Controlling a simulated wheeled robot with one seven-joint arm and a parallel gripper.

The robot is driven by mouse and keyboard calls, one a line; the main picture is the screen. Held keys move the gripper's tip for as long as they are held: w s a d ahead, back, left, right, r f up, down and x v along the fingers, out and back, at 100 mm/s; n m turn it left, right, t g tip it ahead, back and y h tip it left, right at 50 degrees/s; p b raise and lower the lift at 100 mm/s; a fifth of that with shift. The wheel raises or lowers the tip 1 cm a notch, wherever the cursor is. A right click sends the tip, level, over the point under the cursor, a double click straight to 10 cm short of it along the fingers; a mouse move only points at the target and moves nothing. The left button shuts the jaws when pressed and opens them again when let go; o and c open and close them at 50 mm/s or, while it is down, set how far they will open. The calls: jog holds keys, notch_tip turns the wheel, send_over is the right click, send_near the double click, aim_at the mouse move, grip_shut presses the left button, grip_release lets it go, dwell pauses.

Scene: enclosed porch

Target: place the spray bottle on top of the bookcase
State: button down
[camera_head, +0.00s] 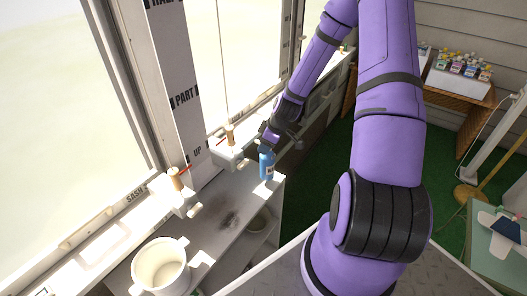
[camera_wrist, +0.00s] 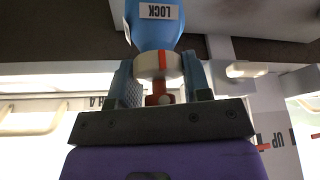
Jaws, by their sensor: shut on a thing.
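The blue spray bottle (camera_head: 267,163) is upright at the far right end of the bookcase top. My gripper (camera_head: 271,137) is above it and shut on its top. In the wrist view my gripper (camera_wrist: 160,90) has its two fingers on either side of the bottle's white and orange neck; the blue body (camera_wrist: 153,28) carries a "LOCK" label. The grey-white bookcase (camera_head: 205,232) stands below the window with open shelves on its right side. The bottle's base appears at the bookcase top, but I cannot tell whether it touches.
A white pot (camera_head: 161,268) stands on the near end of the bookcase top. A dark stain (camera_head: 230,218) marks the bare middle. The window sill (camera_head: 120,232) with its latches runs along the left. A wooden table (camera_head: 457,92) with small bottles is at the back right.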

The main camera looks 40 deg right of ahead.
aim_at(267, 162)
jog(key=shift+w+a+f, duration=0.1)
jog(key=shift+w+a, duration=0.15)
jog(key=shift+w, duration=0.25)
jog(key=shift+f, duration=1.65)
jog(key=shift+s+f, duration=0.1)
jog(key=shift+f, duration=0.05)
jog(key=c, duration=0.6)
grip_release()
jog(key=shift+o, duration=0.2)
